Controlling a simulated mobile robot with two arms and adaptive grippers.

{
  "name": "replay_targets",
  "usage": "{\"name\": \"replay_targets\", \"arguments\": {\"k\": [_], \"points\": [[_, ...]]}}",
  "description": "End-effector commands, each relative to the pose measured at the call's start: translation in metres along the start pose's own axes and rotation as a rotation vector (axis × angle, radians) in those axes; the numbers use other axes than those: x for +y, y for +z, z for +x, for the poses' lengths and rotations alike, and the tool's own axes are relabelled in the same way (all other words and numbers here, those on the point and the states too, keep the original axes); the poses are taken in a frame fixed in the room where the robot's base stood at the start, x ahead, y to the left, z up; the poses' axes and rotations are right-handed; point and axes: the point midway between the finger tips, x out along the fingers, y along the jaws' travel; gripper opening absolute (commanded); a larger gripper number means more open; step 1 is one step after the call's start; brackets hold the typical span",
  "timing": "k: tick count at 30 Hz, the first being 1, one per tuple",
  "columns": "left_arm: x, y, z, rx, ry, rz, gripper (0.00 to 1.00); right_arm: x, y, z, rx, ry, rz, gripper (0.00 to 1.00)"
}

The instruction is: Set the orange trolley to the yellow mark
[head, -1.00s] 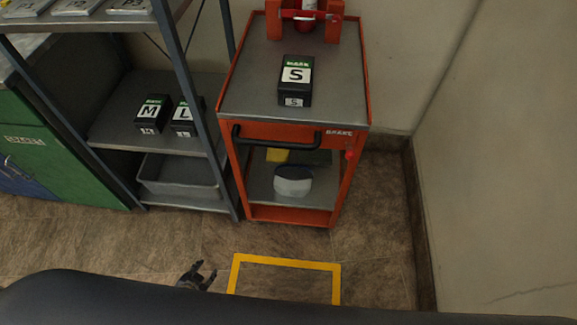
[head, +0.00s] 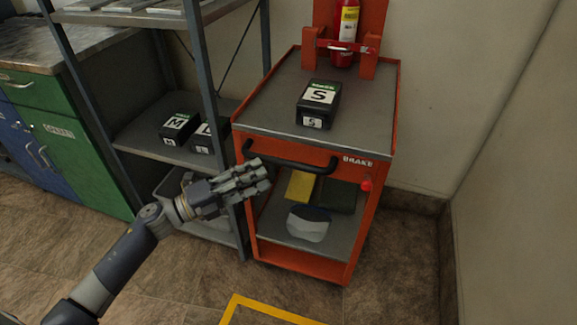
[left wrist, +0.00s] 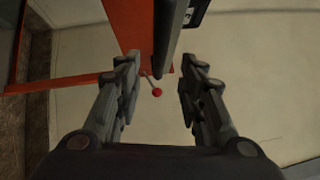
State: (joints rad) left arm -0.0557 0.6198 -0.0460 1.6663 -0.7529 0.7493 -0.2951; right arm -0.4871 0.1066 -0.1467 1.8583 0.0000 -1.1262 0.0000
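The orange trolley (head: 382,200) stands against the back wall beside the shelf rack, with a black handle (head: 292,163) and a red brake knob (head: 366,185) on its front. The yellow mark (head: 278,309) is on the floor in front of it, partly cut off by the lower picture edge. My left gripper (head: 262,178) is in front of the trolley, near the handle's left end. In the left wrist view my left gripper (left wrist: 160,68) is open, with the handle bar (left wrist: 168,40) ahead between its fingertips; I cannot tell whether they touch. My right gripper is out of view.
On the trolley are a black S box (head: 319,95) and a fire extinguisher (head: 346,25); its lower shelf holds a white-and-dark item (head: 308,224) and a yellow item (head: 300,185). The shelf rack (head: 200,80) is close on the left, the wall (head: 515,190) on the right.

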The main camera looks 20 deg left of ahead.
Motion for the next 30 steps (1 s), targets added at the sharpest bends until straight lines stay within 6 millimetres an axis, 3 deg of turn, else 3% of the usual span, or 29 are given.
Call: {"name": "replay_targets", "arguments": {"k": [6,12,18,25,26,30], "points": [[-0.002,0.001,0.045,-0.002,-0.005,-0.001,0.36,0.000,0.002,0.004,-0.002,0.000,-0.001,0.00],[-0.001,0.001,0.074,-0.003,-0.003,-0.003,0.36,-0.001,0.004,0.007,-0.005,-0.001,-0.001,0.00],[0.000,0.001,0.085,-0.002,-0.001,-0.005,0.36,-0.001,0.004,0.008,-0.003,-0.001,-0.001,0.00],[0.000,0.001,0.086,-0.003,-0.001,-0.005,0.36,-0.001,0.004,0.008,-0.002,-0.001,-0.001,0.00],[0.000,0.001,0.086,-0.003,-0.001,-0.005,0.34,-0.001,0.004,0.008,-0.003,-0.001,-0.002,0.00],[0.000,0.001,0.085,-0.003,-0.001,-0.005,0.02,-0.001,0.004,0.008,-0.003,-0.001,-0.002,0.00]]}}
